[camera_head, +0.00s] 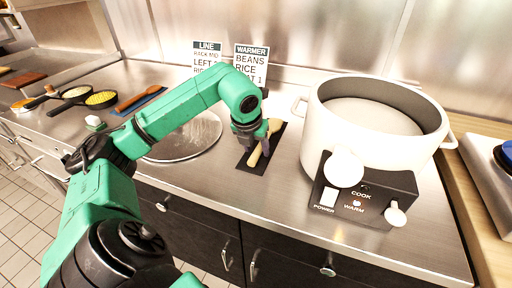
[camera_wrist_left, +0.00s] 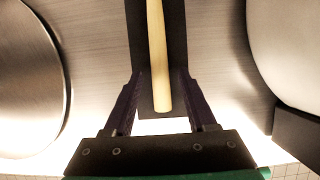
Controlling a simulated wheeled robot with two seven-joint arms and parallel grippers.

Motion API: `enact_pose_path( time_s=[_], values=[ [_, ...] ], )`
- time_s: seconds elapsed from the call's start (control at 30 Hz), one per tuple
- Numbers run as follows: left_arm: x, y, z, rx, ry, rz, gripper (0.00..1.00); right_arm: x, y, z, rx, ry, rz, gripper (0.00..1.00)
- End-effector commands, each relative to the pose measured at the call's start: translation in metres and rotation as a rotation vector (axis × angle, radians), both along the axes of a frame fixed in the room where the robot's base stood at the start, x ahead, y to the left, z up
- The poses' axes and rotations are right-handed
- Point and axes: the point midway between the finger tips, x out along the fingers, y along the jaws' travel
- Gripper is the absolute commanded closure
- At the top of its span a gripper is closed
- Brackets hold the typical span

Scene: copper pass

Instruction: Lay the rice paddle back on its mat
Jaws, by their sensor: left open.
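The rice paddle (camera_head: 255,156) is pale wood and lies on a dark mat (camera_head: 247,165) on the steel counter. In the left wrist view its handle (camera_wrist_left: 157,60) runs lengthwise along the mat (camera_wrist_left: 137,30). My left gripper (camera_head: 262,146) is over the mat, above the paddle. In the left wrist view its two fingers (camera_wrist_left: 158,90) stand apart on either side of the handle, with a gap to each side. The paddle's far end is out of the wrist view and partly hidden by the gripper in the head view. My right gripper is in neither view.
A large white cooker (camera_head: 315,140) with COOK and WARM controls stands close to the right of the mat. A round steel lid or plate (camera_head: 185,143) lies to the left. Two signs (camera_head: 251,62) stand behind. Pans and another utensil on a blue mat (camera_head: 151,97) are farther left.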

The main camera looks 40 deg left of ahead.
Motion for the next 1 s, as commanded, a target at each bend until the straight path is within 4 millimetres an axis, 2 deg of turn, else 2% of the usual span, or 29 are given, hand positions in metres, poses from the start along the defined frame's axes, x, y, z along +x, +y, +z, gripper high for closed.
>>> enact_pose_path(
  time_s=[0.17, 0.27, 0.4, 0.57, 0.7, 1.0],
  values=[
    [-0.004, -0.001, 0.014, 0.0, -0.003, 0.0, 0.43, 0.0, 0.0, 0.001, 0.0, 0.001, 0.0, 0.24],
    [-0.011, -0.004, 0.035, 0.001, -0.006, 0.0, 0.43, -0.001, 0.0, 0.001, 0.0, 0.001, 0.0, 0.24],
    [-0.025, -0.009, 0.075, 0.001, -0.007, -0.001, 0.43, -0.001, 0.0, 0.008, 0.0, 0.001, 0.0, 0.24],
    [-0.037, -0.013, 0.106, 0.0, -0.004, -0.001, 0.43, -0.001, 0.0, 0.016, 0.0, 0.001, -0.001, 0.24],
    [-0.042, -0.014, 0.114, 0.0, 0.0, 0.0, 0.43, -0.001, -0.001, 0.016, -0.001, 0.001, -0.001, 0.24],
    [-0.042, -0.014, 0.113, 0.0, 0.0, 0.0, 0.43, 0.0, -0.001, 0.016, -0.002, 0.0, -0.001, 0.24]
  ],
)
